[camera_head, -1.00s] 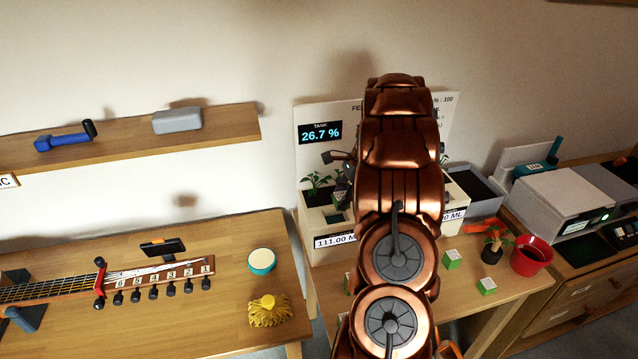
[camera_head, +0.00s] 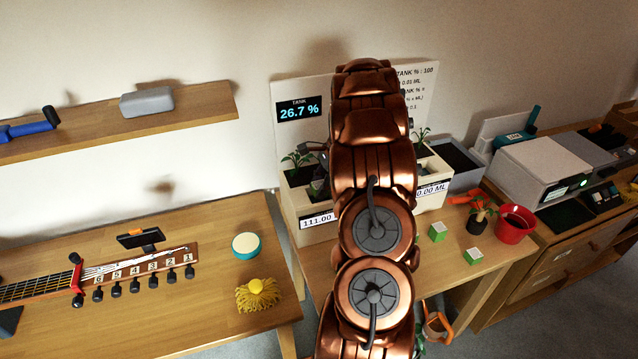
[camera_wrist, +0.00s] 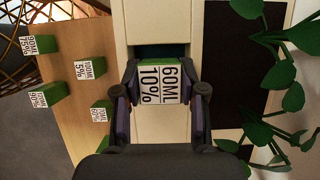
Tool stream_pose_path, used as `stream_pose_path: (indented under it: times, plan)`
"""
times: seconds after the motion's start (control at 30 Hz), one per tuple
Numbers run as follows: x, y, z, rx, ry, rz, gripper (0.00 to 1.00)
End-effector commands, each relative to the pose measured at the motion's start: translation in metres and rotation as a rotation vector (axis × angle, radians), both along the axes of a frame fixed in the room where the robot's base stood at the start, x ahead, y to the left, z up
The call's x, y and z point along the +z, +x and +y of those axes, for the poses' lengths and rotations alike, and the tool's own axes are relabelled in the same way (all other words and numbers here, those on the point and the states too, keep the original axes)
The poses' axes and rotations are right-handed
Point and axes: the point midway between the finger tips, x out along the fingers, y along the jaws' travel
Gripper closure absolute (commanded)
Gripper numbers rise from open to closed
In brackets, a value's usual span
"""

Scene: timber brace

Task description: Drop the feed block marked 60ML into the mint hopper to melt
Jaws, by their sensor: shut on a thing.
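In the wrist view, my gripper (camera_wrist: 162,90) is shut on the feed block (camera_wrist: 160,83), a green block whose white top reads 60ML and 10%. One finger lies on each side of it. A dark teal opening (camera_wrist: 160,51) in the cream housing shows just beyond the block, partly covered by it. It looks like the mint hopper, but its full outline is hidden. The block appears above the housing; I cannot tell the height gap. In the head view, my arm hides the block and most of my gripper.
Several other labelled green blocks, such as the 100ML one (camera_wrist: 85,70), sit on the wooden table. Leafy plants (camera_wrist: 280,45) grow beside the housing. A tank display (camera_head: 299,109) reads 26.7 %. A red pot (camera_head: 514,223) stands at the table's right.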

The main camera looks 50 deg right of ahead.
Motion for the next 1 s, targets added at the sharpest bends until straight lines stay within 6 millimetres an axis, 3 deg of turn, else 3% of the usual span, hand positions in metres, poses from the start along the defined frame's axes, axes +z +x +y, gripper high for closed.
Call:
stream_pose_path:
  times: [0.23, 0.27, 0.5, 0.83, 1.0]
  plan:
    - [0.0, 0.0, 0.0, -0.001, 0.001, 0.0, 0.94]
    - [0.0, 0.0, 0.0, -0.001, 0.001, 0.0, 0.56]
    - [0.0, 0.0, 0.0, -0.001, 0.001, 0.0, 0.31]
    - [0.0, -0.001, 0.0, -0.001, 0.001, 0.0, 0.3]
    - [0.013, -0.003, -0.004, -0.001, 0.003, -0.002, 0.3]
